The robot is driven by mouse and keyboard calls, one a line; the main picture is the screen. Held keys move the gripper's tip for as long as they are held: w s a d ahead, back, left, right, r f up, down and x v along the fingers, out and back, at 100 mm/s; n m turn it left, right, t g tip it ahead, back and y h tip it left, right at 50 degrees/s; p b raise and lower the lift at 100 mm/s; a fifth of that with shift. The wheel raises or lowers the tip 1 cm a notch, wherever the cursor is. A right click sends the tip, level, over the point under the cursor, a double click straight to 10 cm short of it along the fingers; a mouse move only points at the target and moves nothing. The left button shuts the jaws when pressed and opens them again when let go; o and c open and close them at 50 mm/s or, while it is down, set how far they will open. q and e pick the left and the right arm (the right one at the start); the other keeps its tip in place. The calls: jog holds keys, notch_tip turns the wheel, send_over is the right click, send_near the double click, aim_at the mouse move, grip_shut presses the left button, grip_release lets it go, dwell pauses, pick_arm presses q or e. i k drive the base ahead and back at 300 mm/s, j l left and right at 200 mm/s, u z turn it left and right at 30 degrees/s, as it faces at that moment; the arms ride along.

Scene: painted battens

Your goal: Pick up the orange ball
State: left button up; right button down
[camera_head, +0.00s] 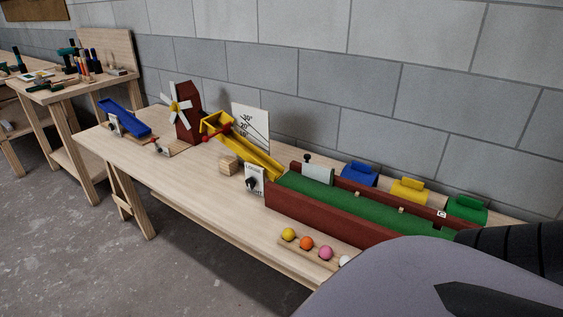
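The orange ball (306,243) sits on a small wooden strip (318,259) near the front edge of the long table. A yellow ball (288,235) is to its left and a pink ball (325,253) to its right on the same strip. Neither of my grippers can be made out, and nothing touches the orange ball.
Behind the balls stands a dark red trough (328,215) with a green floor. A yellow chute (258,160), a windmill (183,112) and a blue ramp (125,117) are further left. Blue, yellow and green containers line the wall. The table's front left is clear.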

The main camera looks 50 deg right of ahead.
aim_at(307, 243)
jog(key=i+j+z, duration=0.15)
jog(key=i, duration=1)
jog(key=i+z, duration=0.1)
jog(key=z, duration=2.4)
